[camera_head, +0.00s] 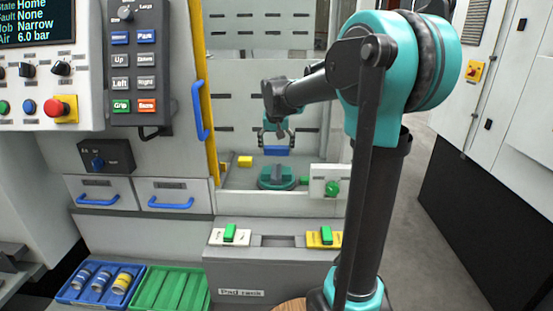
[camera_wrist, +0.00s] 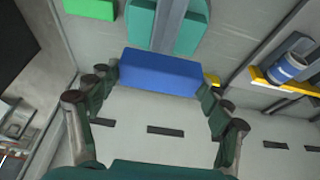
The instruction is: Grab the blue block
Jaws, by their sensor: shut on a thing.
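The blue block (camera_head: 277,151) is inside the machine bay, held crosswise between the fingertips of my gripper (camera_head: 277,144). In the wrist view my gripper (camera_wrist: 160,84) has one finger at each end of the blue block (camera_wrist: 160,72), shut on it. In the head view the block appears above the round teal fixture (camera_head: 277,178), with a small gap between them. The fixture's teal jaws (camera_wrist: 190,28) show beyond the block in the wrist view.
A yellow block (camera_head: 245,161) lies left of the fixture. A white panel with a green knob (camera_head: 332,188) stands at its right. The yellow door edge (camera_head: 211,120) with a blue handle (camera_head: 200,110) bounds the bay's left. Green blocks sit on the front ledge (camera_head: 278,241).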

